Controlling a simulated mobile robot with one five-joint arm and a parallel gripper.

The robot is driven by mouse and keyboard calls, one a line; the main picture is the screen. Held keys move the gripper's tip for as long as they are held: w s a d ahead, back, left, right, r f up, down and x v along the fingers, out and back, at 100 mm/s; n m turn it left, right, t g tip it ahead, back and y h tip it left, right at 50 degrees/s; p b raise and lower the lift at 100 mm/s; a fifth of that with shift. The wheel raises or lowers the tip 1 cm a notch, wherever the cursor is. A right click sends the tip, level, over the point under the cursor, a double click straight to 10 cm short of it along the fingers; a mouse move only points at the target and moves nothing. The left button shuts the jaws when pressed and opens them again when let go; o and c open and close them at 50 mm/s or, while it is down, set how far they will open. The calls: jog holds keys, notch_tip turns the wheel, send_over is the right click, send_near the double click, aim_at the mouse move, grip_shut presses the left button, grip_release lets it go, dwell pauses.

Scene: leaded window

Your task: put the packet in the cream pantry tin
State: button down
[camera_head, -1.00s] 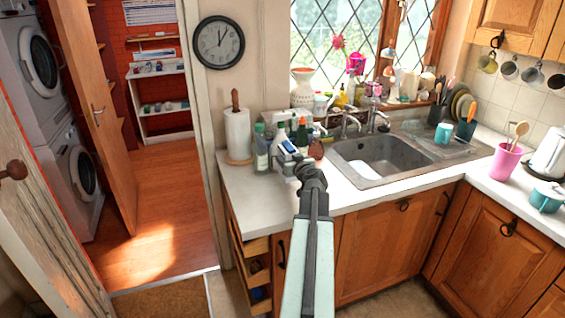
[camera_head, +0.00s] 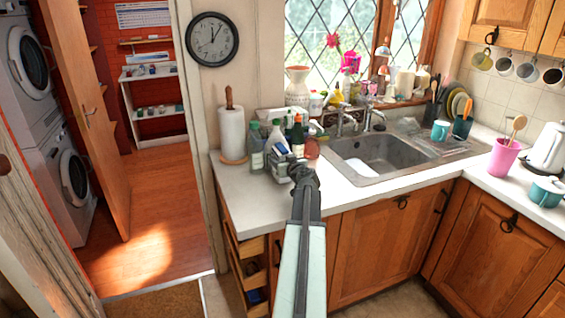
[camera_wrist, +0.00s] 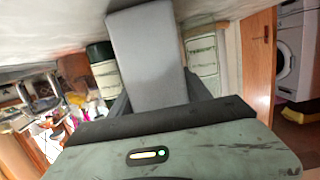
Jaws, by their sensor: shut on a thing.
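My gripper (camera_head: 290,168) is above the counter's front left part, close in front of the cleaning bottles. In the wrist view it is shut on a plain grey, box-shaped packet (camera_wrist: 148,50), whose broad face fills the middle top. In the head view the packet is small and mostly lost against the gripper's end. I cannot make out the cream pantry tin for certain. Pale, worn panels (camera_wrist: 204,60) show beside the packet in the wrist view, but what they belong to is unclear.
Several bottles (camera_head: 257,150) crowd the counter (camera_head: 238,190) beside a paper towel roll (camera_head: 232,132). The sink (camera_head: 382,155) lies to the right. Drawers (camera_head: 250,246) stand partly open below the counter's left end. The counter's front left corner is clear.

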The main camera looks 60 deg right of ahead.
jog(key=shift+c, duration=2.4)
grip_release()
jog(key=shift+r+p, duration=0.25)
jog(key=shift+p, duration=0.1)
jog(key=p+v, duration=0.2)
jog(key=v, duration=1)
jog(key=shift+f, duration=0.15)
